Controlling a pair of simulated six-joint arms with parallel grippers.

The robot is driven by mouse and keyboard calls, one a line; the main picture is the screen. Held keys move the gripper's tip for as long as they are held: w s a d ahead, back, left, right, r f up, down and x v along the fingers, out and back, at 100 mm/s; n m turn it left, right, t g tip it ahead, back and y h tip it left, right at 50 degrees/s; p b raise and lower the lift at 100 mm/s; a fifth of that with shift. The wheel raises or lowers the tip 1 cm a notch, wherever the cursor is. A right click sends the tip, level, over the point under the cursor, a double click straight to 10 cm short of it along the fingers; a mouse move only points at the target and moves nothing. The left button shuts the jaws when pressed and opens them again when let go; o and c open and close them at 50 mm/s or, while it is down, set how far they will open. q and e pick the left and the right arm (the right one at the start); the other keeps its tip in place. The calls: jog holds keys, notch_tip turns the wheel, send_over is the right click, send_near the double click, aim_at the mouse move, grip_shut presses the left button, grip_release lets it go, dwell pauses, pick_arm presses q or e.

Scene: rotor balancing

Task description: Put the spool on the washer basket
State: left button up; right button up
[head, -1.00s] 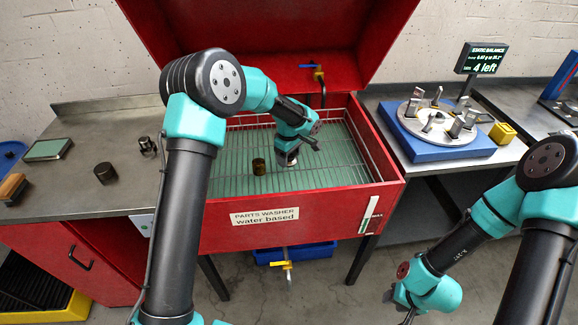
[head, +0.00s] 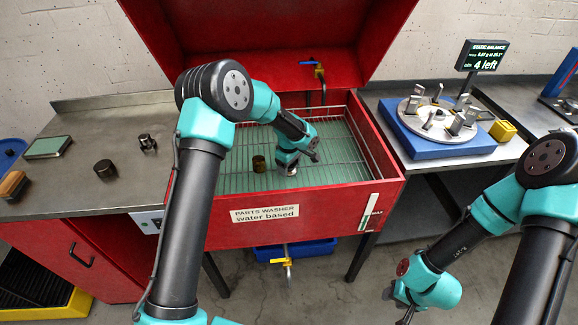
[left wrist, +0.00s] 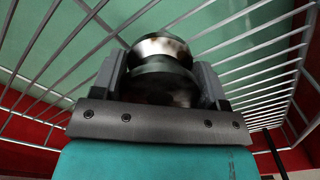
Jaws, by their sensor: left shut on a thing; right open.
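My left gripper (head: 288,167) is down in the wire washer basket (head: 335,158) of the red parts washer. It is shut on the spool. In the left wrist view the spool (left wrist: 160,62) shows as a shiny, waisted metal piece between the two fingers (left wrist: 162,85), with basket wires around it. In the head view the spool is mostly hidden by the gripper; I cannot tell whether it touches the basket floor. My right gripper (head: 402,303) is open and low at the front right, away from the basket, its fingers only partly visible.
A brass-brown cylinder (head: 259,163) stands in the basket left of my left gripper. A dark cylinder (head: 105,169) and a small metal part (head: 147,142) stand on the left bench. The red washer wall (head: 335,203) bounds the basket. Basket floor is free to the right.

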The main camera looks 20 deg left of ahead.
pick_arm(q)
jog(key=shift+f, duration=0.1)
jog(key=o, duration=1)
jog(key=shift+o, duration=0.2)
notch_tip(320, 180, up, 12)
dwell(0.4)
